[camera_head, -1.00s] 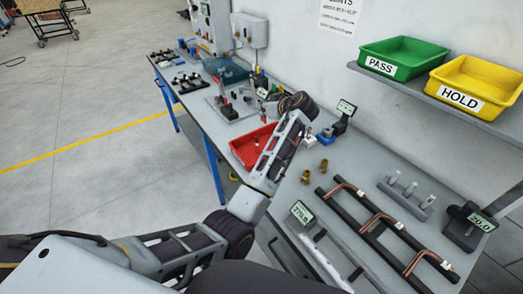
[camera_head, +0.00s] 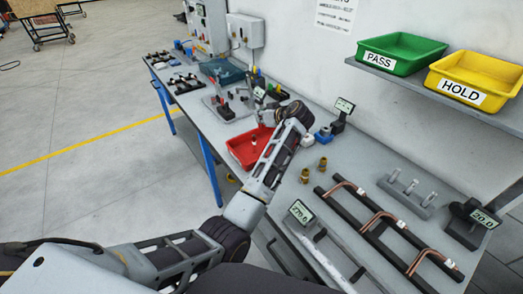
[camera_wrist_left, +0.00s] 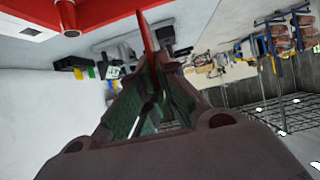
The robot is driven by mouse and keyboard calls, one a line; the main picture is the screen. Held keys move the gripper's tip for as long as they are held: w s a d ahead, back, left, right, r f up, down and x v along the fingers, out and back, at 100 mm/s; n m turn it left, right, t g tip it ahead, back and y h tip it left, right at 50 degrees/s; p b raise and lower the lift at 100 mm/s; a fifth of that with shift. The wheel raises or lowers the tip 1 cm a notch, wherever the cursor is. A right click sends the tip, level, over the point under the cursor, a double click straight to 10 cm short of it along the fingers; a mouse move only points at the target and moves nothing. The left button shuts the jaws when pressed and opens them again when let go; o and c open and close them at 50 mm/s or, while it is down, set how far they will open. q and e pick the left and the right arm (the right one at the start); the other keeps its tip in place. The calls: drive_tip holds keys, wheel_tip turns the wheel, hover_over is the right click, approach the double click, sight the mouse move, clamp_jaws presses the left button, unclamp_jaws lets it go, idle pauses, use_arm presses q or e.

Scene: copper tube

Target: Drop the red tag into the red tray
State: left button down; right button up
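The red tray (camera_head: 236,151) sits on the bench left of my left forearm, which hides its right part. Its red rim also shows at the top left of the left wrist view (camera_wrist_left: 20,27). My left gripper (camera_head: 266,112) is by the tray's far edge. In the left wrist view, its fingers (camera_wrist_left: 151,62) are closed on a thin red tag (camera_wrist_left: 147,32), which sticks out past the fingertips. The tag looks held clear of the tray, but its height is hard to tell. My right gripper is not in view.
A test fixture (camera_head: 226,108) and a blue bin (camera_head: 222,71) stand beyond. Brass fittings (camera_head: 304,175) and a rack with copper tubes (camera_head: 375,222) lie right. Green PASS (camera_head: 402,50) and yellow HOLD (camera_head: 475,75) trays sit on a shelf.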

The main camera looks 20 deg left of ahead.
use_arm(q)
drive_tip(key=shift+f+b, duration=0.4)
drive_tip(key=shift+f, duration=0.55)
drive_tip(key=c, duration=1.6)
unclamp_jaws()
drive_tip(key=shift+o, duration=0.2)
drive_tip(key=shift+r, duration=5)
drive_tip(key=shift+f, duration=0.1)
